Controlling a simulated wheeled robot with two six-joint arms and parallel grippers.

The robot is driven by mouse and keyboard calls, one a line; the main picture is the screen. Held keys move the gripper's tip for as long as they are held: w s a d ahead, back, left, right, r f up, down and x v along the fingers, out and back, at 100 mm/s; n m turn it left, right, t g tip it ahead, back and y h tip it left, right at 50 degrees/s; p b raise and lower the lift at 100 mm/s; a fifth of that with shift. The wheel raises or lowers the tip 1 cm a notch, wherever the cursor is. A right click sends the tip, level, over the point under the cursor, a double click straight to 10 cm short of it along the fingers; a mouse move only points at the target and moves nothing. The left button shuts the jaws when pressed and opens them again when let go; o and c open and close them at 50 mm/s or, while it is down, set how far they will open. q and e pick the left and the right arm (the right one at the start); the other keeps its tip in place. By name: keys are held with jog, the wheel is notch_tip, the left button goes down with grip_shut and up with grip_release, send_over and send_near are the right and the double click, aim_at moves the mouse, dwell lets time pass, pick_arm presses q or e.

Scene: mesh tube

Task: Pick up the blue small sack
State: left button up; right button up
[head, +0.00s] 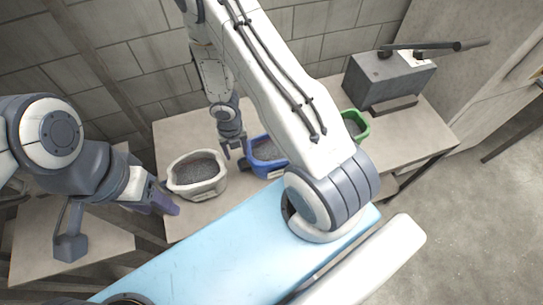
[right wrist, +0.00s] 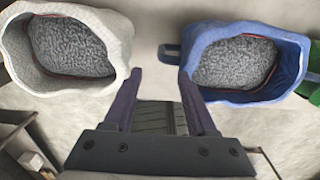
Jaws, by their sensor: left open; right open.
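The blue small sack (head: 268,171) stands open on the table, filled with grey granules, partly hidden behind my right arm in the head view. In the right wrist view the blue sack (right wrist: 245,96) is at the upper right, with a dark blue strap on its left side. My right gripper (head: 234,153) is open and empty, between the white sack and the blue sack, beside the blue sack's left side. Its fingers (right wrist: 160,78) are spread in the right wrist view, with nothing between them. My left gripper (head: 164,201) is open at the table's left edge.
A white sack (head: 198,189) of grey granules stands left of the blue one. A green sack (head: 364,130) is to the right, partly hidden by my arm. A grey metal machine with a lever (head: 388,80) stands at the table's right end. A wall is behind.

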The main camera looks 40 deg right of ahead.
aim_at(239, 164)
notch_tip(239, 164, down, 5)
jog(key=b, duration=0.4)
jog(key=shift+r, duration=0.15)
jog(key=f+b, duration=0.3)
jog(key=f, duration=0.1)
jog(key=shift+w+d+f, duration=0.1)
jog(key=shift+w+d, duration=0.05)
jog(key=shift+w, duration=0.15)
jog(key=shift+f+b, duration=0.5)
jog(key=shift+b, duration=0.2)
jog(key=shift+r, duration=0.1)
grip_shut()
